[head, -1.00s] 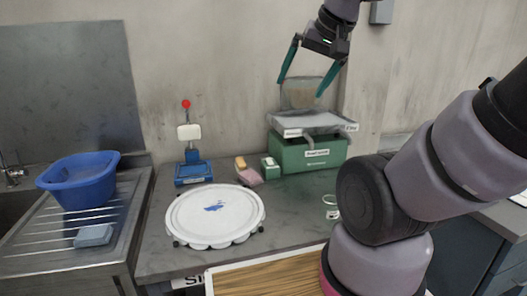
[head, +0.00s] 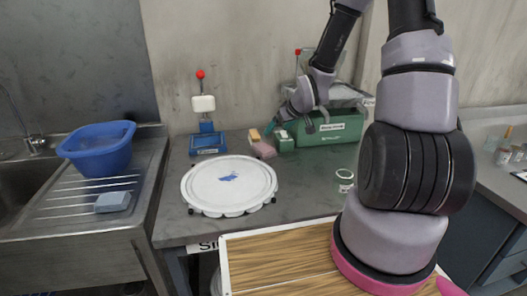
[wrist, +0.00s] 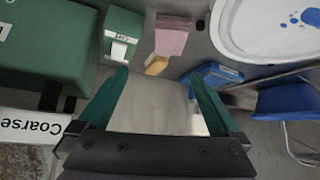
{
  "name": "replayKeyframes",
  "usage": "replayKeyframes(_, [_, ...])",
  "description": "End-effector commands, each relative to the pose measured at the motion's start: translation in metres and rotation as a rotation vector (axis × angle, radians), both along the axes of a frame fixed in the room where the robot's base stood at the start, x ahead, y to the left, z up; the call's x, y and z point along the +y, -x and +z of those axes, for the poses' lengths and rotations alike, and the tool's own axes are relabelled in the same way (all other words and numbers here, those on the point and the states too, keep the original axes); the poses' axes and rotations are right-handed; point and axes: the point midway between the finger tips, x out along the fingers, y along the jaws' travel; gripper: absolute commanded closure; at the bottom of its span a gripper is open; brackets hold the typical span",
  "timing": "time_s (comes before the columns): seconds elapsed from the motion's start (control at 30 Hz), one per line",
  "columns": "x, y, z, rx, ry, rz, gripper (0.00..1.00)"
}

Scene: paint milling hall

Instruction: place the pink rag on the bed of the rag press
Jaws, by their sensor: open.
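The pink rag (head: 265,150) lies on the grey bench, next to a small orange block (head: 254,135). In the wrist view the pink rag (wrist: 172,38) is beyond my fingertips, with the orange block (wrist: 156,66) nearer. A blue stand (head: 208,142) with a white block and red-knobbed lever, which looks like the rag press, is left of the rag. Part of its blue base (wrist: 218,74) shows in the wrist view by one finger; its label is unreadable. My gripper (head: 288,124) is open and empty, low near the rag and the green boxes.
A small green box (head: 285,142) and a larger green box (head: 325,132) stand right of the rag. A round white lid (head: 228,186) takes up the bench front. A blue basin (head: 98,150) is by the sink. A small jar (head: 345,180) stands further right.

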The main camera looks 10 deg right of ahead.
Motion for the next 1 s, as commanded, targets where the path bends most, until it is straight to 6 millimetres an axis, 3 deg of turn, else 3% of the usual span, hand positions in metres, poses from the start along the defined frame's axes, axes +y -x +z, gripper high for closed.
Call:
replayKeyframes(0.1, [0.008, -0.004, -0.019, -0.022, -0.028, 0.026, 0.0])
replayKeyframes(1.0, [0.043, -0.072, -0.095, -0.04, -0.04, 0.039, 0.0])
